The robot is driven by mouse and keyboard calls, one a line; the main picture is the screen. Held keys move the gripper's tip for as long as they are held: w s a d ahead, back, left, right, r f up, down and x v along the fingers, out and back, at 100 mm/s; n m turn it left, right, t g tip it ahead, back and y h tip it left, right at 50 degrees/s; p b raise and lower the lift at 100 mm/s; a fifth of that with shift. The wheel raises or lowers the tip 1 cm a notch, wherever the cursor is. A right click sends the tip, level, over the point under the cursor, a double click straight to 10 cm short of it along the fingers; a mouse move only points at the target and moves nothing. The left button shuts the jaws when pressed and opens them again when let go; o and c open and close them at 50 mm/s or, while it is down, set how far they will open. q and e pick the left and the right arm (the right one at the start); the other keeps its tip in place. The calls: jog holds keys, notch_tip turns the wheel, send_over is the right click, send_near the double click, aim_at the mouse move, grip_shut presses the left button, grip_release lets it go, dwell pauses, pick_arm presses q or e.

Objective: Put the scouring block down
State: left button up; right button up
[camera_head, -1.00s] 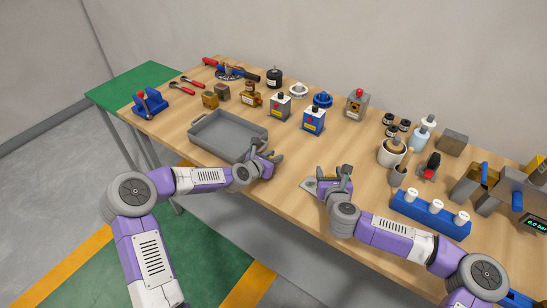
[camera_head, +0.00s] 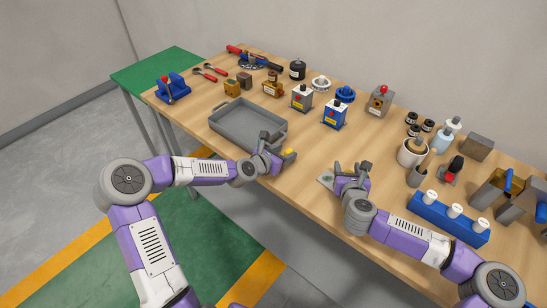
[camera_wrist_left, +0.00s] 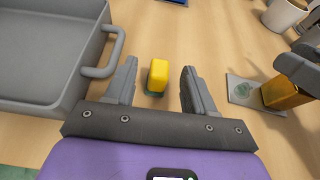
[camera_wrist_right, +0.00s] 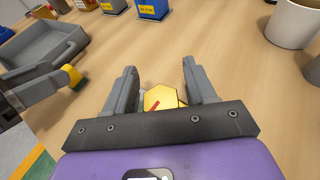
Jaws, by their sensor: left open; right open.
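The scouring block, yellow with a green underside, stands between the spread fingers of my left gripper in the left wrist view (camera_wrist_left: 157,76). It also shows at the gripper's tip in the head view (camera_head: 290,154). My left gripper (camera_head: 279,147) is open just right of the grey tray (camera_head: 220,130), with gaps on both sides of the block. The block looks to be at the tabletop; exact contact is unclear. My right gripper (camera_head: 352,176) is open around a brass-coloured hexagonal piece with a red mark (camera_wrist_right: 160,98), beside a grey plate with a green patch (camera_wrist_left: 243,91).
The tray handle (camera_wrist_left: 113,50) is close to my left gripper's finger. Bare tabletop lies between the two grippers.

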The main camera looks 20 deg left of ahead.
pick_arm(q)
jog(key=v, duration=0.6)
jog(key=shift+s+r, duration=0.15)
jog(key=shift+s, duration=0.2)
